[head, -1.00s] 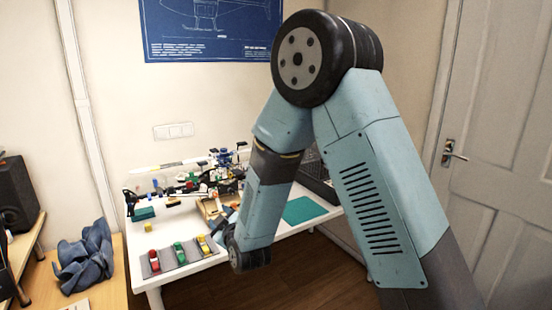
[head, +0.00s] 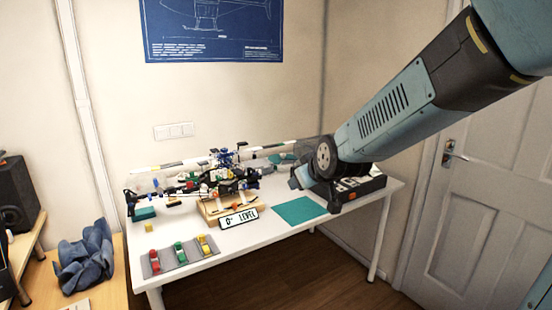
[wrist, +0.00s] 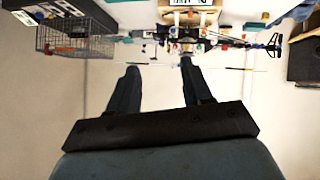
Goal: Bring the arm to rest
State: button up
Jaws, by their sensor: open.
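My arm reaches in from the upper right in the head view. Its dark round joint is over the right part of the white table (head: 190,264), in front of a black case (head: 362,186). In the wrist view my gripper (wrist: 159,66) has its two dark fingers well apart with nothing between them. It is apart from the helicopter model (head: 222,180), which also shows upside down in the wrist view (wrist: 196,36). In the head view the fingers are too small to make out clearly.
A grey tray (head: 163,268) at the table's front left holds red, green and yellow pieces. A teal mat (head: 300,210) lies bare near the front edge. A wire basket (wrist: 76,41) is at the wrist view's upper left. A door (head: 480,205) is at right.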

jog(key=s+d+r+m+g+h, duration=0.1)
jog(key=s+d+r+m+g, duration=0.1)
jog(key=s+d, duration=0.6)
jog(key=s+d+r+m+g+h, duration=0.2)
jog(key=s+d+m, duration=0.2)
jog(key=s+d, duration=0.4)
jog(key=s, duration=0.7)
jog(key=shift+s+d+r+m+g+h, duration=0.15)
jog(key=shift+r+m+g+h, duration=0.15)
jog(key=shift+m, duration=0.1)
